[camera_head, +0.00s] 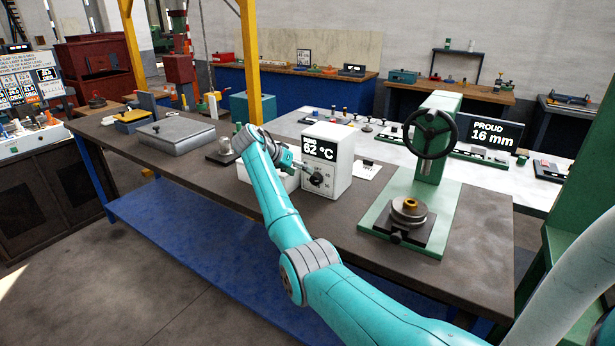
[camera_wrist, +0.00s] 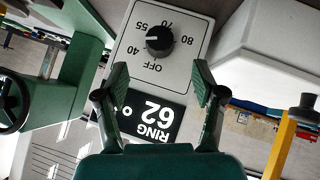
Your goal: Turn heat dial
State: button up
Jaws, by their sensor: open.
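The heat dial (camera_head: 317,179) is a black round knob on the front of a white control box (camera_head: 342,170) on the dark bench. The box's display (camera_head: 320,149) reads 62 °C. In the wrist view the picture is upside down, and the dial (camera_wrist: 159,40) sits among marks OFF, 40, 55, 70 and 80. Its pale pointer line points left, seemingly between 40 and 55. My gripper (camera_wrist: 160,73) is open, its two fingers on either side of the dial's line and short of it, with nothing between them. My gripper (camera_head: 300,168) is close before the box in the head view.
A green press with a black handwheel (camera_head: 431,134) stands right of the box. A white tub (camera_head: 262,178) stands left, partly behind my arm. A grey lidded case (camera_head: 176,134) lies further left. The bench front between box and press is clear.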

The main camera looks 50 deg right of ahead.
jog(key=shift+v, duration=2.1)
